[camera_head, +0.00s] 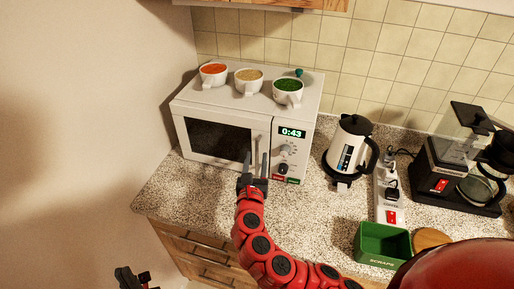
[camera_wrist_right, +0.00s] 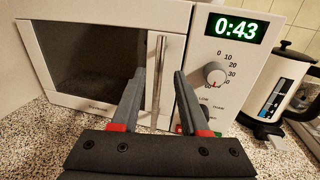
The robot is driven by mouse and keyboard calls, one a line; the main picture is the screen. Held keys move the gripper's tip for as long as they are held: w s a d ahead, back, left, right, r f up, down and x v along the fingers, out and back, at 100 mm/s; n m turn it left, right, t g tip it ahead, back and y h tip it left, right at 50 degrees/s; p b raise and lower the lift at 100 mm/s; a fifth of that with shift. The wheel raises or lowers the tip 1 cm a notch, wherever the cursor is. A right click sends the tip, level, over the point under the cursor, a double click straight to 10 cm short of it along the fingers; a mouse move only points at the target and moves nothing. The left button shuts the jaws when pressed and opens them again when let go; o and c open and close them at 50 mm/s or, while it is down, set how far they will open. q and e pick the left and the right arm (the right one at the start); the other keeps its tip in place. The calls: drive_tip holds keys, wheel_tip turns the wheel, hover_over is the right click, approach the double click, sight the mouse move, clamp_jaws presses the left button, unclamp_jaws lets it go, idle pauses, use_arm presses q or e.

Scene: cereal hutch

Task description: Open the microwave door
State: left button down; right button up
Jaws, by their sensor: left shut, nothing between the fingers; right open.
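The white microwave (camera_head: 225,105) stands on the counter with its door (camera_head: 180,135) shut flush. Its display reads 0:43. The door's vertical silver handle (camera_wrist_right: 157,75) stands between the open fingers of my right gripper (camera_wrist_right: 158,92) in the right wrist view. In the head view my right gripper (camera_head: 256,158) is in front of the door's right edge and partly hides the handle. I cannot tell whether either finger touches it. My left gripper (camera_head: 133,277) is shut and empty, low at the bottom left, away from the microwave.
Three white cups, with orange (camera_head: 213,74), tan (camera_head: 249,81) and green (camera_head: 288,91) contents, stand on the microwave. A kettle (camera_head: 347,145), power strip (camera_head: 388,195), coffee maker (camera_head: 455,160) and green box (camera_head: 381,244) are to the right. Counter left of my right gripper is clear.

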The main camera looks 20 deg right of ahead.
sight(257, 152)
drive_tip(key=shift+p+x, duration=0.35)
drive_tip(key=shift+x, duration=1.7)
drive_tip(key=shift+a+f, duration=0.1)
clamp_jaws()
